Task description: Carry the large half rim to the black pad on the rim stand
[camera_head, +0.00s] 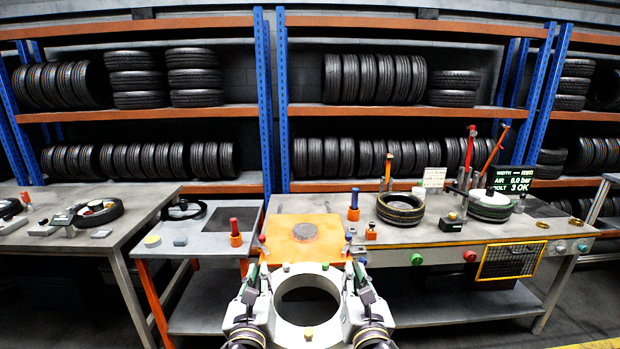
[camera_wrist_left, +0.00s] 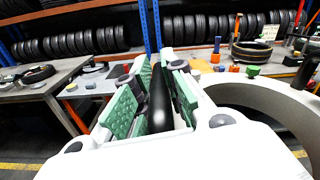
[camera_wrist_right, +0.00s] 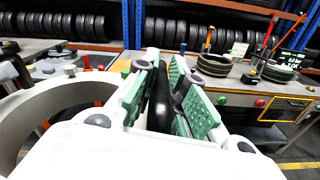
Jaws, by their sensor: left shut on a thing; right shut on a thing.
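The large half rim, a thick pale ring (camera_head: 262,305) with a wide round hole and small coloured knobs, is held level in front of me between my two grippers. My left gripper (camera_head: 252,276) is shut on a black bar-like part at its left side; the green-padded fingers flank this bar in the left wrist view (camera_wrist_left: 158,105). My right gripper (camera_head: 358,277) is likewise shut on a black part at its right side.
A grey table with orange legs (camera_head: 210,243) carries a black ring (camera_head: 182,210) at left. Red (camera_head: 235,232) and blue (camera_head: 353,206) posts stand beside the orange top. Tyre racks fill the back.

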